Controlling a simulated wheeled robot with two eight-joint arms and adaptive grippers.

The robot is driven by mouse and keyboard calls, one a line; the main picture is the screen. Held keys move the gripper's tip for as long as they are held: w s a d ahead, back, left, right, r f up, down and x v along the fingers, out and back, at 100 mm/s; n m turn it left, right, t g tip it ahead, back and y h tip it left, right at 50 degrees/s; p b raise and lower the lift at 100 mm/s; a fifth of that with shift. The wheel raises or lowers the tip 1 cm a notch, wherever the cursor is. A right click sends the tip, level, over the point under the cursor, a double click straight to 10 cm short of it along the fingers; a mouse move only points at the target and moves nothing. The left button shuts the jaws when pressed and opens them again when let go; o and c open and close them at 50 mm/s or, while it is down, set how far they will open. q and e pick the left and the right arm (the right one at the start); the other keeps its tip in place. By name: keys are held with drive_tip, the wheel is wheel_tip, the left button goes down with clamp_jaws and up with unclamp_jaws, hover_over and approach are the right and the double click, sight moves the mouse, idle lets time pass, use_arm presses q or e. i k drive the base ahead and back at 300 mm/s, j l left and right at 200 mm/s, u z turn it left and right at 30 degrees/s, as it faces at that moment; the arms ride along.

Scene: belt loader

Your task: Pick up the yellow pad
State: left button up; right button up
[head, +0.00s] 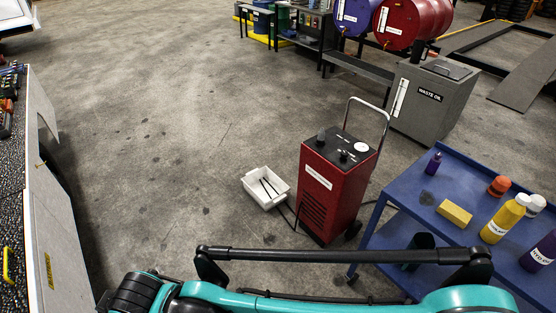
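The yellow pad (454,213) is a small block-shaped piece lying flat on the top shelf of the blue cart (408,190) at the right. It sits to the left of a yellow bottle (503,217), with a small gap between them. Nothing covers the pad. Neither of my grippers shows in the head view, so their state is hidden.
A purple bottle (433,163), an orange-red cap-like item (499,186) and other bottles share the cart top. A red wheeled machine (335,190) stands left of the cart, beside a white bin (265,187). Open concrete floor (150,130) lies left.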

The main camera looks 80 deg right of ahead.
sight(458, 215)
drive_tip(key=k+l+z, duration=0.1)
drive_tip(key=k+z, duration=0.2)
drive_tip(key=z, duration=0.15)
drive_tip(key=k+l+z, duration=0.2)
drive_tip(key=z, duration=0.25)
drive_tip(key=k+z, duration=0.1)
drive_tip(key=z, duration=2.85)
